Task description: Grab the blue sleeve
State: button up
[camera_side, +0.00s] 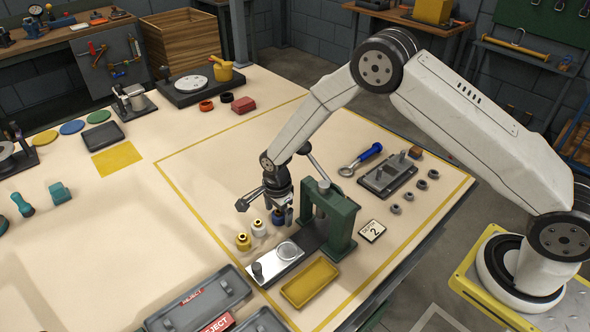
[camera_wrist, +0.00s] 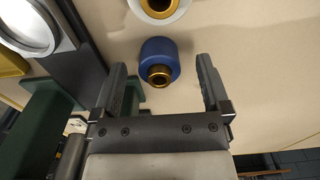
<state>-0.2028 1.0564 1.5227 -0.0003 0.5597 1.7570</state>
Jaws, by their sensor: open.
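The blue sleeve (camera_wrist: 159,58) shows in the wrist view with a brass-coloured bore, standing just beyond and between the fingertips. In the side view the blue sleeve (camera_side: 278,217) is partly hidden under my gripper. My gripper (camera_side: 279,203) is above it, beside the green press. In the wrist view my gripper (camera_wrist: 162,72) has its two fingers apart, with nothing held between them. The white sleeve (camera_side: 258,227) and the yellow sleeve (camera_side: 243,241) stand in a row beside the blue one; the white sleeve (camera_wrist: 158,8) is cut by the top edge in the wrist view.
The green press frame (camera_side: 340,224) stands close on the right of my gripper, with a dark base and a silver plate (camera_side: 275,262). A yellow tray (camera_side: 310,284) lies in front. Open table lies left of the sleeves.

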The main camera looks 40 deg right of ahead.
dwell(0.3)
grip_shut()
jog(key=shift+r, duration=0.2)
jog(key=shift+r, duration=4.85)
jog(key=shift+s, duration=0.1)
